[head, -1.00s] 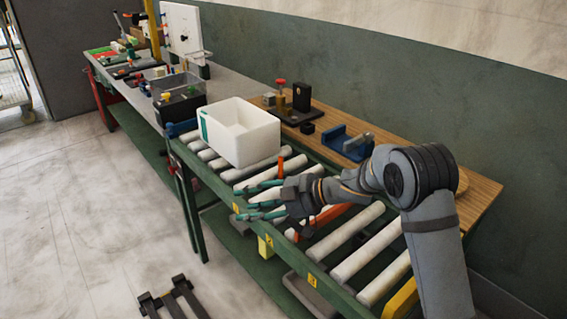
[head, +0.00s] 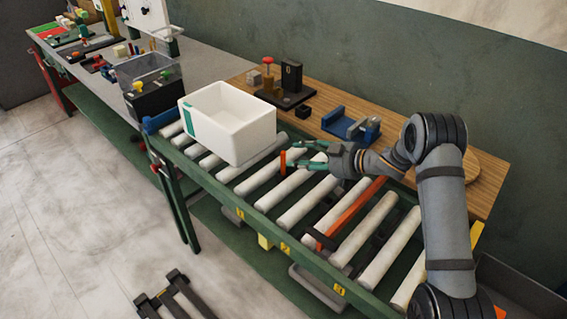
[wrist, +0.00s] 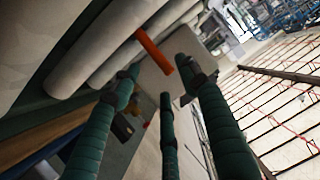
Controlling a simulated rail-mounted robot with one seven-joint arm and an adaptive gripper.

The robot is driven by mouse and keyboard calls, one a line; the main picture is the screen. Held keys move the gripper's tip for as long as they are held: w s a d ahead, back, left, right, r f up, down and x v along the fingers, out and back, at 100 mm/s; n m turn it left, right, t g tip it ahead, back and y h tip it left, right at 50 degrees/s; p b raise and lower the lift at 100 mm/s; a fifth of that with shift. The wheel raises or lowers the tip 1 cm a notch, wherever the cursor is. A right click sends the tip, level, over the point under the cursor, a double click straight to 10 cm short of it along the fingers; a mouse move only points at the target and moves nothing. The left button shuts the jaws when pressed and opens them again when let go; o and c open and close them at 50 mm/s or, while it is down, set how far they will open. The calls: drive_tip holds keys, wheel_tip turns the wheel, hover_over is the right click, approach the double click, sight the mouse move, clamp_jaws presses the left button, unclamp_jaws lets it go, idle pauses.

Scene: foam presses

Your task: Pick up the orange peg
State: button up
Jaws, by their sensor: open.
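The orange peg (head: 283,161) stands upright on the roller conveyor, just right of the white bin. My gripper (head: 301,155) has green fingers, spread open and empty. It reaches leftward low over the rollers, with its fingertips close to the peg's right side. I cannot tell whether any finger touches it. In the wrist view the gripper (wrist: 160,78) shows its fingers apart, with the peg's near end between the outer tips.
A white bin (head: 232,138) stands on the rollers close left of the peg. A long orange bar (head: 347,213) lies across the rollers to the right. A blue fixture (head: 345,124) and a dark block stand on the wooden shelf behind. Rollers in front of the peg are clear.

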sight(284, 157)
drive_tip(key=p+x, duration=0.1)
drive_tip(key=x, duration=0.5)
drive_tip(key=shift+w+a+f, duration=0.2)
drive_tip(key=shift+a, duration=0.1)
drive_tip(key=shift+c, duration=0.7)
clamp_jaws()
